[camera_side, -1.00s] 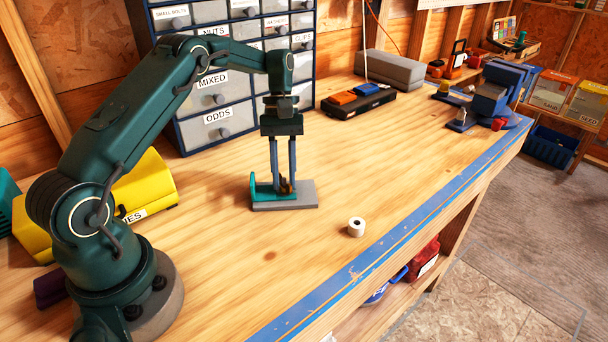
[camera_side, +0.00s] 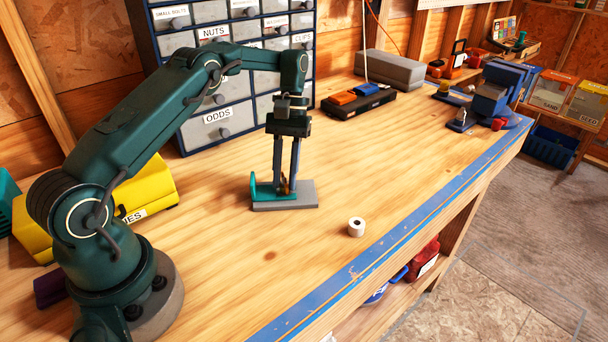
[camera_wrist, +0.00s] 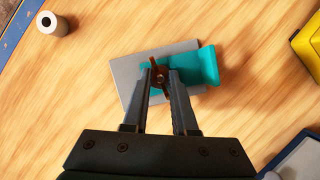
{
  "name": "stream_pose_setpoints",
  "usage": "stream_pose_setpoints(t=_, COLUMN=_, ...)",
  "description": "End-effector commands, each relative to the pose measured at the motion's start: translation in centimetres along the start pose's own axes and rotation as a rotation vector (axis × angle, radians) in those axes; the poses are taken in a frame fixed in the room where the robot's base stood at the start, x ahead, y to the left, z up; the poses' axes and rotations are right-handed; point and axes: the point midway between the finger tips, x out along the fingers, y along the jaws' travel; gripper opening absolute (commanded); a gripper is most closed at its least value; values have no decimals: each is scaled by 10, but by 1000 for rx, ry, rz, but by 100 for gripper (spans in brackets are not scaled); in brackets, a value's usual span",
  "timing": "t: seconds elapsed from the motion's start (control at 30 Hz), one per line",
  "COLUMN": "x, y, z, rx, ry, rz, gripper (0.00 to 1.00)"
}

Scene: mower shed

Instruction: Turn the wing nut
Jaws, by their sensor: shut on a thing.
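The wing nut (camera_wrist: 160,74) is a small brown-orange piece on a teal bracket (camera_wrist: 206,66). The bracket is fixed on a grey block (camera_wrist: 127,76) lying on the bench. In the side view the teal bracket (camera_side: 262,190) and grey block (camera_side: 300,197) stand mid-bench, and the wing nut (camera_side: 284,186) is mostly hidden by the fingers. My gripper (camera_wrist: 161,76) is shut on the wing nut, one finger on each side. In the side view my gripper (camera_side: 285,180) points straight down onto it.
A white ring (camera_side: 356,227) stands on the bench to the right of the block. A drawer cabinet (camera_side: 218,128) is behind, a yellow case (camera_side: 147,190) at left, a black tray (camera_side: 360,101) at back right.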

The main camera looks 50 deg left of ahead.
Motion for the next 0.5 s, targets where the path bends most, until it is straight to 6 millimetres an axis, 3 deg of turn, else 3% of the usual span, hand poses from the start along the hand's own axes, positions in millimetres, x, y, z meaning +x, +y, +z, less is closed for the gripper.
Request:
stream_pose_setpoints(t=0.03, x=-1, y=0, z=0, rx=0, ry=0, rz=2, gripper=0)
stream_pose_setpoints(t=0.07, x=-1, y=0, z=0, rx=0, ry=0, rz=2, gripper=30)
stream_pose_setpoints(t=0.13, x=-1, y=0, z=0, rx=0, ry=0, rz=2, gripper=56)
stream_pose_setpoints(t=0.5, x=-2, y=0, z=1, rx=-1, ry=1, rz=2, gripper=56)
